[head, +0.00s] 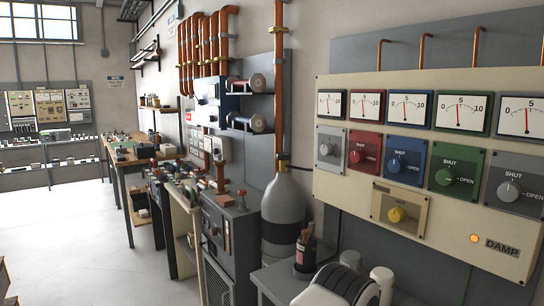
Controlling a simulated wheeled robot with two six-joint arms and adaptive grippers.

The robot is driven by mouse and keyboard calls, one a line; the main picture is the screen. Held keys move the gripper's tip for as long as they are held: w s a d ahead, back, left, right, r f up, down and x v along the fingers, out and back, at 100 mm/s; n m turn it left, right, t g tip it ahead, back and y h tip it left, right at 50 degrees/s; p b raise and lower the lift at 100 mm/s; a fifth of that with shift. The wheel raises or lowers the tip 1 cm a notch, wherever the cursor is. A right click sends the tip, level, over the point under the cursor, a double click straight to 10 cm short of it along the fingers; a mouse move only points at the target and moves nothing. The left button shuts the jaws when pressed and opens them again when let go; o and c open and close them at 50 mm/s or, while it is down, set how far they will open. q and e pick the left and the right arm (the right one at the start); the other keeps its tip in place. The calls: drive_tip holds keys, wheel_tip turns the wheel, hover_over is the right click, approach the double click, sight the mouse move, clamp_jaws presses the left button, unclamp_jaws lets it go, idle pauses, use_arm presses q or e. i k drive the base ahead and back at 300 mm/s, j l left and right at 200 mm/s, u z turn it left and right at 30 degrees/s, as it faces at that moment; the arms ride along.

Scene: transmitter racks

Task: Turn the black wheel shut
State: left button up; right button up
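A cream control panel (335,190) fills the right side of the head view. It has a row of round knobs on grey, red, blue, green and dark plates. Neither of my grippers is in view.
A yellow knob (396,214) sits below the row, and an orange lamp (474,238) glows beside a DAMP label. A grey bottle-shaped cylinder (287,205) and a dark cabinet (230,235) stand left of the panel. The floor (90,250) at the left is clear.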

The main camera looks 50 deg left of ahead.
sight(280, 155)
drive_tip(key=u, duration=1.45)
drive_tip(key=z, duration=0.4)
